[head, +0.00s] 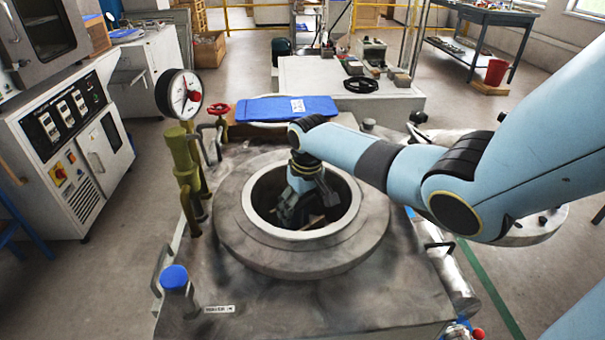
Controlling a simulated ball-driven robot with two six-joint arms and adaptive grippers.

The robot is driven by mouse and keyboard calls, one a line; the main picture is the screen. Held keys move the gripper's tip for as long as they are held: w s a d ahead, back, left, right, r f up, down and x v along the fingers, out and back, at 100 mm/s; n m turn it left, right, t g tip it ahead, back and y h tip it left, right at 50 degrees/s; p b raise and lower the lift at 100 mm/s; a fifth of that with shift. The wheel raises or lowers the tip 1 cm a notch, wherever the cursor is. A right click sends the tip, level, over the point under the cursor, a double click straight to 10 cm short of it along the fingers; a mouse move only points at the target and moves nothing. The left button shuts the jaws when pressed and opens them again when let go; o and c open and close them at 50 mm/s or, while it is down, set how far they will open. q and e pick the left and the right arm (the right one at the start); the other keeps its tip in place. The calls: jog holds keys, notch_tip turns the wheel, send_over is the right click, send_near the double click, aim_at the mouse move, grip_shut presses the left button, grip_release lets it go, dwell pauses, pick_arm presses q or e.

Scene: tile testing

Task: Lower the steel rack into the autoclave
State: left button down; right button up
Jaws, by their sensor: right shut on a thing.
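The autoclave (235,230) stands right in front of me, with its round mouth open in the top. My right arm reaches in from the right and bends down over the mouth. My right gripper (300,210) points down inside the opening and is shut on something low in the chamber. The steel rack cannot be made out clearly; the gripper and the dark chamber hide it. My left gripper is not in view.
A pressure gauge (179,94) and a red valve wheel (218,109) rise at the back left of the autoclave. A blue folded cloth or pad (286,108) lies behind the mouth. A blue-capped post (175,278) stands at the front left. A control cabinet (75,140) is at the left.

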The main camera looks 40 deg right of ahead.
jog(key=shift+w+f+b, duration=0.1)
jog(key=shift+f+b, duration=0.2)
jog(key=shift+f, duration=0.2)
dwell(0.4)
jog(key=shift+f, duration=0.2)
dwell(0.6)
jog(key=o, duration=1.4)
jog(key=shift+o, duration=0.7)
jog(key=shift+s+f, duration=0.15)
jog(key=shift+s, duration=0.1)
notch_tip(320, 180, up, 7)
jog(key=p, duration=0.7)
jog(key=shift+w, duration=0.1)
notch_tip(320, 180, up, 13)
jog(key=p, duration=1.3)
